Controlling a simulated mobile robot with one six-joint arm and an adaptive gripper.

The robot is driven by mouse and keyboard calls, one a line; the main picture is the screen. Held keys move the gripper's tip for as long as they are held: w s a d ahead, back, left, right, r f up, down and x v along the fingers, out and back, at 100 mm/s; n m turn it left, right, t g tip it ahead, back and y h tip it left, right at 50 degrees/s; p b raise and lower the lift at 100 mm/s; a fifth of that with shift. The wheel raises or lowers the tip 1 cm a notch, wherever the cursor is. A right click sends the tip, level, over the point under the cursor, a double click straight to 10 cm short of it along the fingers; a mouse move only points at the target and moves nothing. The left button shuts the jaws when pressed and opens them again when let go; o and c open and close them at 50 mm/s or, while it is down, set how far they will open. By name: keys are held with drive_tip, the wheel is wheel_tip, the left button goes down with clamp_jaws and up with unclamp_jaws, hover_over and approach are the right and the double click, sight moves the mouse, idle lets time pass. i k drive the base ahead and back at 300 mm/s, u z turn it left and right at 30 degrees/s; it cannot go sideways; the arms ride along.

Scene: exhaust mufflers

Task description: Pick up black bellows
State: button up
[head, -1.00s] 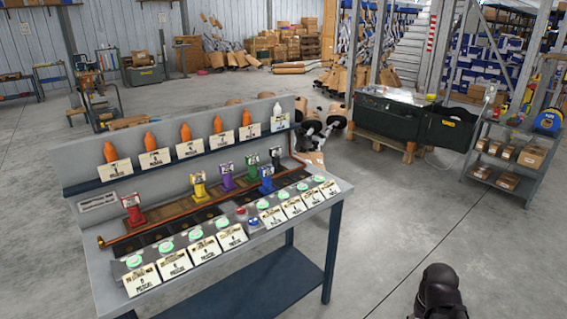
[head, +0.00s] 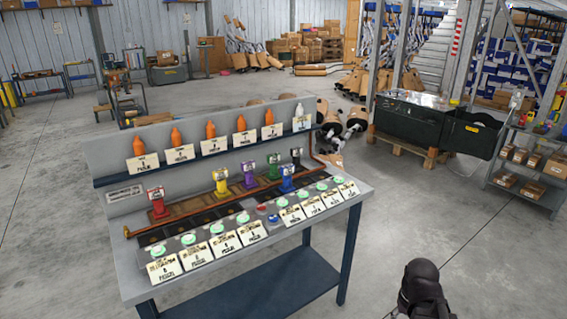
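The small black piece (head: 296,157), seemingly the black bellows, stands upright at the right end of a row of coloured pieces on the workbench (head: 345,207). It has a pale label on top and is small in the picture, so its detail is unclear. A black part of my arm shows at the bottom right. My gripper's fingers are not in view.
Orange bottles (head: 211,134) and a white one stand on the bench's raised shelf (head: 108,180). Green buttons and labels line its front. Boxes and black parts lie on the floor behind. A dark machine (head: 425,122) and a grey cart (head: 529,190) stand right. Floor right of the bench is clear.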

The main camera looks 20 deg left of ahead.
sight(295, 152)
drive_tip(key=u, duration=0.7)
drive_tip(key=i, duration=1)
drive_tip(key=z, duration=1.1)
drive_tip(key=k, duration=0.2)
drive_tip(key=z, duration=0.15)
